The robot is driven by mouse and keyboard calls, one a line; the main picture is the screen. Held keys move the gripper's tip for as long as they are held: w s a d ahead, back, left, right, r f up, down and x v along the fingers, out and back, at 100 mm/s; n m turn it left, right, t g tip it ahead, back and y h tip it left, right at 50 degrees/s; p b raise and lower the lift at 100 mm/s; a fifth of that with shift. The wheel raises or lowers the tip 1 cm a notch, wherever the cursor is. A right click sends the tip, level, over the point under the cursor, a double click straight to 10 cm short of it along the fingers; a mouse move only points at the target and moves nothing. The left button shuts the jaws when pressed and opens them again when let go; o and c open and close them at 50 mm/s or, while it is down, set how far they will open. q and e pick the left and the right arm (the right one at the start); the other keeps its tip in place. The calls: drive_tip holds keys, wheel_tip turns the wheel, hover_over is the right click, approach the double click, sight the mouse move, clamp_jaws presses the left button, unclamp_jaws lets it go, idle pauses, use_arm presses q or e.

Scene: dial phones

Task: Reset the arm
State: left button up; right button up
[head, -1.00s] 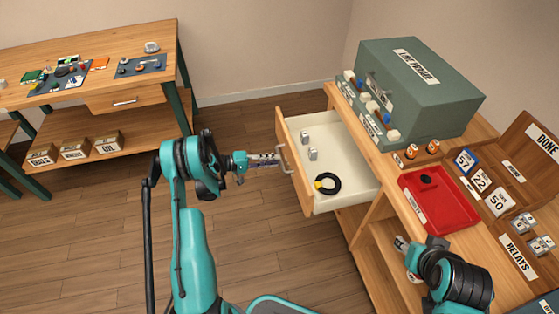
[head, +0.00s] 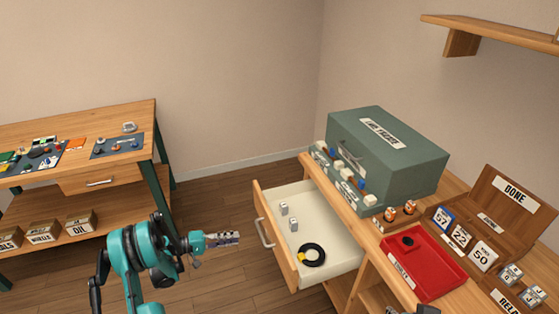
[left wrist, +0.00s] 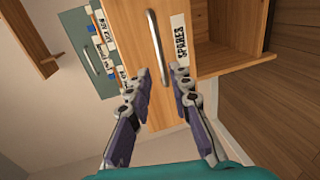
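My left gripper (head: 238,238) is in the head view, left of the open drawer (head: 342,271) and a short way off its metal handle (head: 264,233). In the left wrist view my left gripper (left wrist: 159,84) has its two fingers apart with nothing between them. The handle (left wrist: 158,48) shows beyond the fingertips, on the drawer front with a SPARES label (left wrist: 180,45). My right gripper cannot be made out in the head view.
The drawer holds two small grey blocks (head: 293,224) and a black ring (head: 312,255) with a yellow part. Another table (head: 110,165) is at the left. Floor between is clear.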

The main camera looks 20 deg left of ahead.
use_arm(q)
drive_tip(key=s+d+r+m+g+y, duration=0.25)
drive_tip(key=d+r+y, duration=0.35)
drive_tip(key=d+r, duration=0.9)
drive_tip(key=s+d+r+m+y, duration=0.1)
drive_tip(key=s+r+m+y, duration=0.1)
drive_tip(key=s, duration=0.9)
drive_tip(key=s+d+r+m+y, duration=0.2)
drive_tip(key=s+r+y, duration=0.2)
drive_tip(key=s, duration=0.6)
drive_tip(key=shift+s+d+r+m+y, duration=0.3)
drive_tip(key=shift+s+r+m, duration=0.05)
drive_tip(key=shift+t, duration=0.25)
idle(1.5)
